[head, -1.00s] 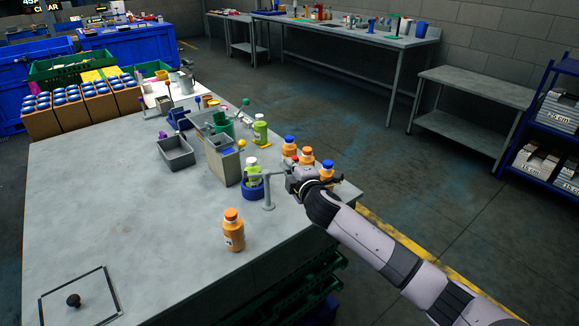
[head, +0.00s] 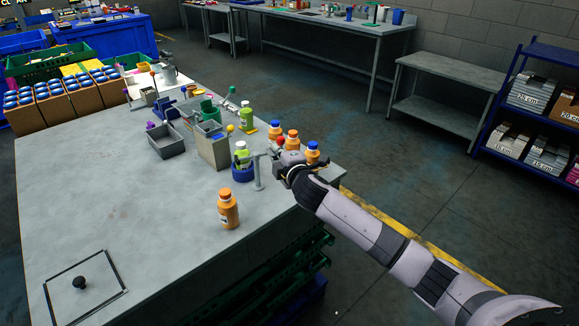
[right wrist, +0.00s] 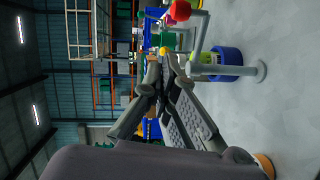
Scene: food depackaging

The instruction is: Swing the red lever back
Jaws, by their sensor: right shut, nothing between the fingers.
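The red lever has a red knob (head: 281,140), which shows just behind my right gripper in the head view. It joins a grey post (head: 258,172) on the table. In the right wrist view the red knob (right wrist: 180,10) is at the top, beyond the fingertips, on a grey arm. My right gripper (head: 281,165) is shut and empty, close beside the lever; its fingertips (right wrist: 172,62) look apart from the knob. Beside the post, a green bottle (head: 242,152) stands in a blue ring (head: 243,172). My left gripper is not in view.
An orange bottle (head: 228,208) stands in front of the post. Several orange bottles, one of them here (head: 313,152), stand behind my right gripper near the table's right edge. A grey box (head: 214,146) and tray (head: 168,141) are to the left.

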